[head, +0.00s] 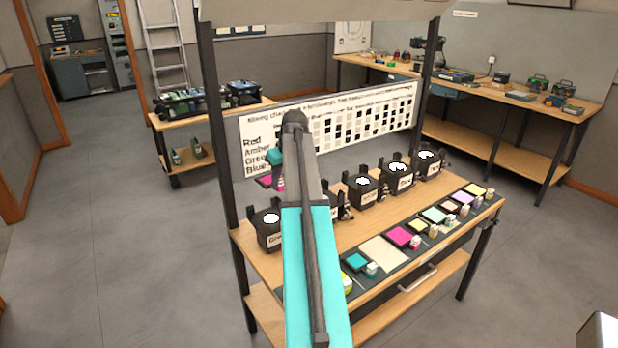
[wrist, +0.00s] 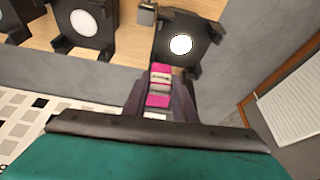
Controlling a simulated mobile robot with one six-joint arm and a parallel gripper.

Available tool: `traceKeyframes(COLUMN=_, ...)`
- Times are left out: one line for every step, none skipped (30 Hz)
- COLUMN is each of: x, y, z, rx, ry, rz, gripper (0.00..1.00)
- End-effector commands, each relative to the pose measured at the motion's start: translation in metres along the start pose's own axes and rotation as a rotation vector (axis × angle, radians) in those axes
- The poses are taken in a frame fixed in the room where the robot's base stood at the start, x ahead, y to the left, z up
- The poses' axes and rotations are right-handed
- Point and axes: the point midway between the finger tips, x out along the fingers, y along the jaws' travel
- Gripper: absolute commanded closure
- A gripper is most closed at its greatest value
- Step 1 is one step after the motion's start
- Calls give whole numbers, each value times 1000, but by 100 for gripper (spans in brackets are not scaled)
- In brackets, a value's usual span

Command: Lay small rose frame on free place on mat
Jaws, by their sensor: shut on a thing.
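My gripper (wrist: 160,98) is shut on the small rose frame (wrist: 160,78), a pink piece with a pale band across it, seen between the two dark fingers in the wrist view. In the head view a magenta patch (head: 264,181) shows left of my arm, in front of the chart board; it appears to be the held frame, and my arm hides most of the fingers. The dark mat (head: 423,250) runs along the table's front edge, right of my gripper. It bears a teal square (head: 357,261), a large cream sheet (head: 383,251), a magenta square (head: 403,236) and several other coloured squares.
Several black lamps (head: 363,190) stand in a row behind the mat, one (wrist: 182,42) close beyond the held frame in the wrist view. A chart board (head: 345,125) stands at the table's back. Dark posts (head: 213,120) flank the table. Small labelled pieces sit beside the squares.

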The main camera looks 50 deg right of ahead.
Motion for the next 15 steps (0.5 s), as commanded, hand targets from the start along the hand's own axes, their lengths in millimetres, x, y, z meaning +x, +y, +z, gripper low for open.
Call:
traceKeyframes(x=1, y=-22, z=-5, rx=-11, ry=0, rz=-4, gripper=99)
traceKeyframes(x=2, y=-32, z=-8, rx=-16, ry=-1, rz=-5, gripper=99)
traceKeyframes(x=2, y=-46, z=-12, rx=-21, ry=-2, rz=-7, gripper=99)
traceKeyframes(x=3, y=-56, z=-14, rx=-25, ry=-3, rz=-8, gripper=99)
traceKeyframes(x=4, y=-67, z=-17, rx=-30, ry=-3, rz=-10, gripper=99)
traceKeyframes(x=4, y=-81, z=-20, rx=-35, ry=-4, rz=-12, gripper=99)
traceKeyframes(x=5, y=-91, z=-22, rx=-39, ry=-4, rz=-14, gripper=99)
traceKeyframes(x=5, y=-102, z=-24, rx=-44, ry=-5, rz=-16, gripper=99)
traceKeyframes(x=5, y=-116, z=-26, rx=-49, ry=-5, rz=-17, gripper=99)
traceKeyframes(x=6, y=-126, z=-28, rx=-53, ry=-6, rz=-19, gripper=99)
traceKeyframes(x=6, y=-136, z=-29, rx=-58, ry=-7, rz=-20, gripper=99)
traceKeyframes(x=6, y=-150, z=-31, rx=-62, ry=-7, rz=-21, gripper=99)
traceKeyframes(x=6, y=-161, z=-32, rx=-67, ry=-7, rz=-23, gripper=99)
traceKeyframes(x=6, y=-171, z=-33, rx=-71, ry=-7, rz=-25, gripper=99)
traceKeyframes(x=6, y=-185, z=-34, rx=-76, ry=-7, rz=-27, gripper=99)
